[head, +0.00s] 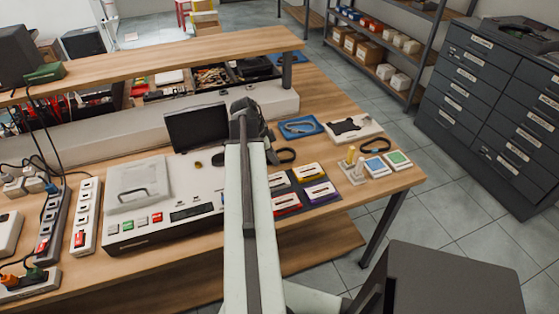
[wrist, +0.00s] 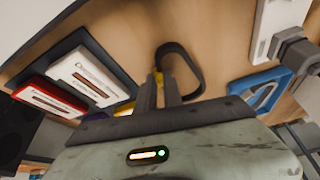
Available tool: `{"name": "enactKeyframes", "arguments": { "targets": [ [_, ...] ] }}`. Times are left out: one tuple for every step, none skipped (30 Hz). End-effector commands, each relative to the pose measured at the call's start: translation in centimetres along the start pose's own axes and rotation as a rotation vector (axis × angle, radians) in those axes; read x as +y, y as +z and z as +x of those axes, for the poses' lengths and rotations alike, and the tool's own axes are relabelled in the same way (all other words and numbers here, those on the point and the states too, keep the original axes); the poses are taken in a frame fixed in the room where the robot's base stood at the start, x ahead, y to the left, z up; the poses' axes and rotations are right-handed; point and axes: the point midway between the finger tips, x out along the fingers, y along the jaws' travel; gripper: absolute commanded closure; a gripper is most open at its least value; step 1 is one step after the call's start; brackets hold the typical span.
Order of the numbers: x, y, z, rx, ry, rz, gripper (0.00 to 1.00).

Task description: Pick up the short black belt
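A short black belt (wrist: 186,58) lies as a loop on the wooden table, just beyond my fingertips in the wrist view. In the head view the black loop (head: 286,155) lies right of my arm, between the cassettes and a blue tray. My gripper (wrist: 160,84) points at the near side of the loop. Its two dark fingers stand a little apart, with a narrow gap between them. The fingers overlap part of the loop in the picture; I cannot tell whether they touch it. In the head view my gripper's fingertips are hidden behind my arm.
Several cassettes (head: 308,172) lie in front. A white device (head: 135,228) fills the left.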

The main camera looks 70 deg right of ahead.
Motion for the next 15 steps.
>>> {"name": "enactKeyframes", "arguments": {
  "targets": [
    [0.0,0.0,0.0,0.0,0.0,0.0,1.0],
    [0.0,0.0,0.0,0.0,0.0,0.0,1.0],
    [0.0,0.0,0.0,0.0,0.0,0.0,1.0],
    [0.0,0.0,0.0,0.0,0.0,0.0,1.0],
    [0.0,0.0,0.0,0.0,0.0,0.001,1.0],
    [0.0,0.0,0.0,0.0,0.0,0.001,1.0],
    [0.0,-0.1,0.0,0.0,0.0,0.001,1.0],
    [0.0,-0.1,-0.1,0.0,0.0,0.001,1.0],
    [0.0,-0.2,-0.3,0.0,0.0,0.001,1.0],
    [0.0,-0.2,-0.5,0.0,0.001,0.001,1.0],
    [0.0,-0.3,-0.7,0.0,0.001,0.001,1.0],
    [0.0,-0.5,-1.1,0.0,0.001,0.001,1.0],
    [0.0,-0.7,-1.5,0.0,0.001,0.001,1.0],
    [0.0,-0.9,-2.0,0.0,0.001,0.001,1.0],
    [0.0,-1.2,-2.6,0.0,0.001,0.001,1.0]
  ]
}}
